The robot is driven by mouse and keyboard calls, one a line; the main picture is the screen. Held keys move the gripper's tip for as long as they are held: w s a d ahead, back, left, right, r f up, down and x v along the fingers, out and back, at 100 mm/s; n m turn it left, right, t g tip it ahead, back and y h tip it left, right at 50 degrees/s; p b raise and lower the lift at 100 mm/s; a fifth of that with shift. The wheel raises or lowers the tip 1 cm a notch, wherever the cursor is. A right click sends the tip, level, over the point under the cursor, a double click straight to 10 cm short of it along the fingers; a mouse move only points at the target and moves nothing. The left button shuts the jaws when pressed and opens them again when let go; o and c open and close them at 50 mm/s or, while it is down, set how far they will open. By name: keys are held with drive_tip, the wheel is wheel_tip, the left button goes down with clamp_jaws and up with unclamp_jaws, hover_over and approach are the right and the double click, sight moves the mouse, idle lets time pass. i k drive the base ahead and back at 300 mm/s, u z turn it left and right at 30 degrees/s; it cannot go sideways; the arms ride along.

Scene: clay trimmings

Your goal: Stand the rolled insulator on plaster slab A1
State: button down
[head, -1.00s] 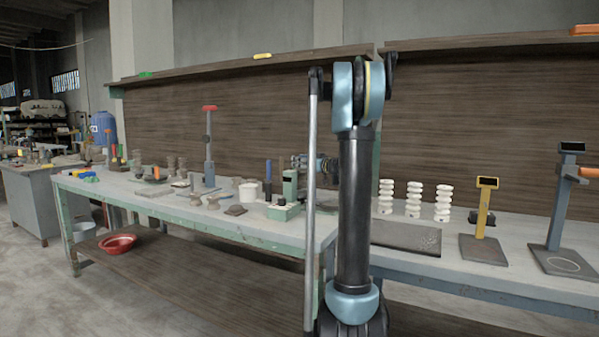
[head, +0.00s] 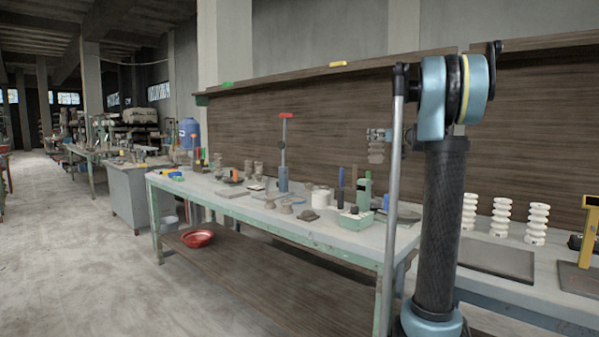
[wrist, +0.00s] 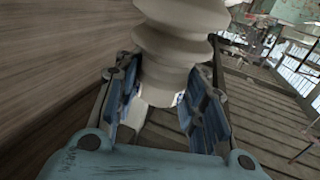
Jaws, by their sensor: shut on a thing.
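My gripper (head: 379,134) is raised above the right part of the green-edged bench in the head view. In the wrist view the pale ribbed insulator (wrist: 180,42) sits between the blue-padded fingers of my gripper (wrist: 163,88). A thin grey slab (head: 232,192) lies flat toward the bench's left part. I cannot read any slab label, so I cannot tell which is A1.
White insulators (head: 502,218) and a dark plate (head: 497,256) are on the right bench. Floor at left is clear.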

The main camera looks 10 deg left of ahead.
sight(233, 190)
drive_tip(key=u, duration=0.05)
drive_tip(key=k, duration=0.5)
drive_tip(key=u, duration=2.1)
drive_tip(key=i, duration=2.95)
